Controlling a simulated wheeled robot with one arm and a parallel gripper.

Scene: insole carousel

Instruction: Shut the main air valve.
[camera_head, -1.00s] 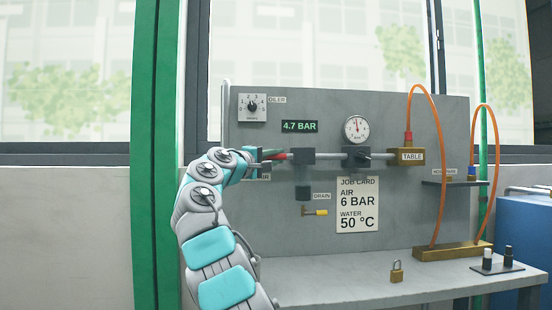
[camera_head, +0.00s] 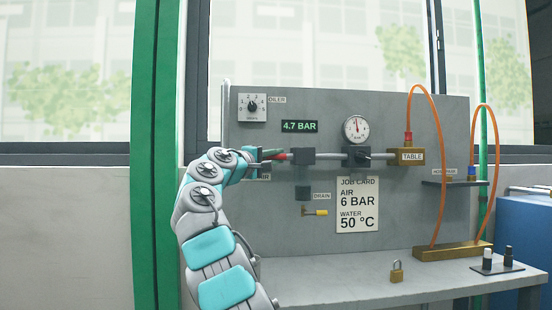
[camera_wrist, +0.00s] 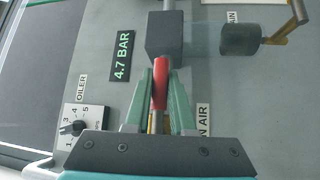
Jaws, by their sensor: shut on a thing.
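The red handle (camera_wrist: 160,90) of the main air valve shows between my fingers in the wrist view, lying roughly in line with the pipe. In the head view a small part of the red handle (camera_head: 282,156) shows left of a dark block on the pipe. My gripper (camera_wrist: 161,73) is shut on the handle, one green finger on each side. In the head view my gripper (camera_head: 265,155) is at the left end of the pipe. The valve body is mostly hidden by my gripper. Its label (camera_wrist: 203,118) is partly covered, with "N AIR" readable.
The display (camera_head: 300,126) reads 4.7 BAR. An oiler dial (camera_head: 252,107) is above my gripper, and a gauge (camera_head: 356,129) sits over the pipe. A yellow drain lever (camera_head: 315,212) hangs below. A padlock (camera_head: 397,271) stands on the bench (camera_head: 340,276).

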